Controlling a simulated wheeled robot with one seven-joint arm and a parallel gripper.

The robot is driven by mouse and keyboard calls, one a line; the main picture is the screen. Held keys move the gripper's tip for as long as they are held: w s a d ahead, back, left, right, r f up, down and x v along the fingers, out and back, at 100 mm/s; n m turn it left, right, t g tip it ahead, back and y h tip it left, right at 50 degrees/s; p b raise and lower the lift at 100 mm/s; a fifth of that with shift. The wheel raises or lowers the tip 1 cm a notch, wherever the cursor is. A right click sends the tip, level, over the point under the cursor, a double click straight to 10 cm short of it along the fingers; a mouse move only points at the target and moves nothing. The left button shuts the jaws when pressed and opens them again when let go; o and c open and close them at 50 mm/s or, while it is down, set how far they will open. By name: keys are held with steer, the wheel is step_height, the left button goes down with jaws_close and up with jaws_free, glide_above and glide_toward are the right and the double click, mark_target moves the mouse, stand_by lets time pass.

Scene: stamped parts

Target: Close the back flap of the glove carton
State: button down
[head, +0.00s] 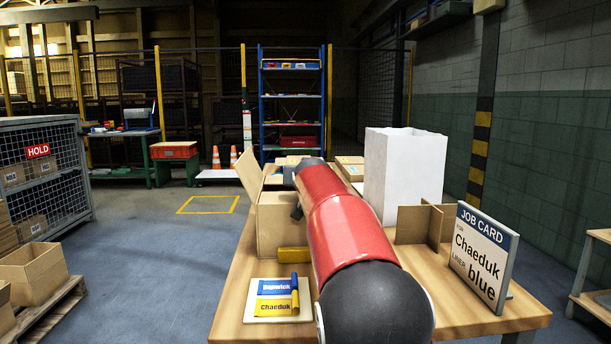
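The brown carton (277,228) stands on the wooden table, left of and partly behind my red arm. One tall flap (244,165) stands up and leans outward at the carton's left side. Brown cardboard shows past the top of the carton beside my arm, but I cannot tell whether it is the back flap or something behind. My arm covers the carton's right part and most of its opening. My gripper's fingers are hidden behind the arm; only a dark piece of my arm's end shows near the carton's upper edge.
On the table (250,331) are a board (252,313) with blue and yellow labels, a tall white bag (405,172), cardboard dividers (412,225) and a job card (481,256) reading Chaeduk, liner blue. A yellow item (293,255) lies before the carton.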

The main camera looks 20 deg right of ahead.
steer(key=shift+a+f, duration=0.15)
steer(key=shift+f, duration=0.3)
steer(key=shift+f+b, duration=0.1)
steer(key=shift+b, duration=0.2)
